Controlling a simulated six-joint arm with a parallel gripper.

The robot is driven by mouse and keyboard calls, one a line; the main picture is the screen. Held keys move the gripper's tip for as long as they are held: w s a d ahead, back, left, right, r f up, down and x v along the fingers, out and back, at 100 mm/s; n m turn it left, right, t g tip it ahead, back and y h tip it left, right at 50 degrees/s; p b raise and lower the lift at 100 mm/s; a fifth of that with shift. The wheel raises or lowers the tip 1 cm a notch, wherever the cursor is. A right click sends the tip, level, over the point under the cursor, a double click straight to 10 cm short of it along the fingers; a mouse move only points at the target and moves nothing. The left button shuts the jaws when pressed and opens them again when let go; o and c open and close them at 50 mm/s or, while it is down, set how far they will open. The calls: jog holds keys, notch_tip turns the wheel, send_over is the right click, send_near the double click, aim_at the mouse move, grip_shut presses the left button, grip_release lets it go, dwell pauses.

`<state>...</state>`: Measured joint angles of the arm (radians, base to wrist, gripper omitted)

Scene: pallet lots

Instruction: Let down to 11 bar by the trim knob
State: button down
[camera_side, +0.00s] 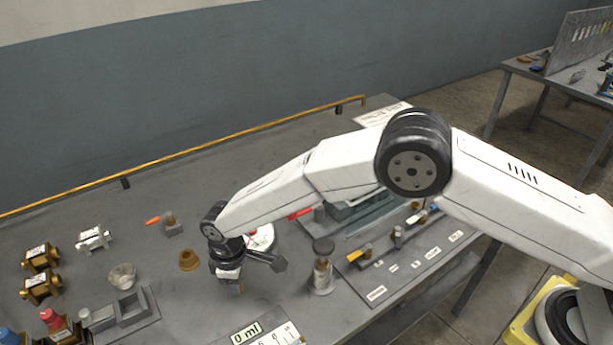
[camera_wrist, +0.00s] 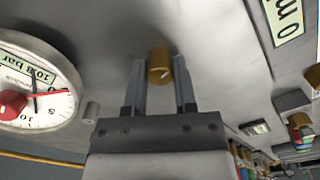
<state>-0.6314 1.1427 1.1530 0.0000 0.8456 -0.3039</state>
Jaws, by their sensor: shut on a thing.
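The trim knob (camera_wrist: 159,66) is a small brass-coloured knob with a pale mark on its face, seen between my fingertips in the wrist view. My gripper (camera_wrist: 159,72) is shut on it; in the side view my gripper (camera_side: 240,287) points down at the bench and mostly hides the knob. The round white gauge (camera_wrist: 40,85) is at the left of the wrist view, with a dark needle, a thin red hand and a label that appears to read 10.8 bar. In the side view the gauge (camera_side: 263,236) is partly hidden behind my wrist.
A bottle-like fitting with a dark cap (camera_side: 323,268) stands close to the right of my gripper. A "0 ml" sign (camera_side: 245,333) lies in front. Brass and white valve blocks (camera_side: 41,257) stand at the left. A yellow rail (camera_side: 190,152) runs along the back edge.

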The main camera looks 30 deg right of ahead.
jog(key=shift+m, duration=1)
jog(key=shift+c, duration=2)
grip_release()
jog(key=shift+r, duration=0.15)
jog(key=shift+r, duration=3.8)
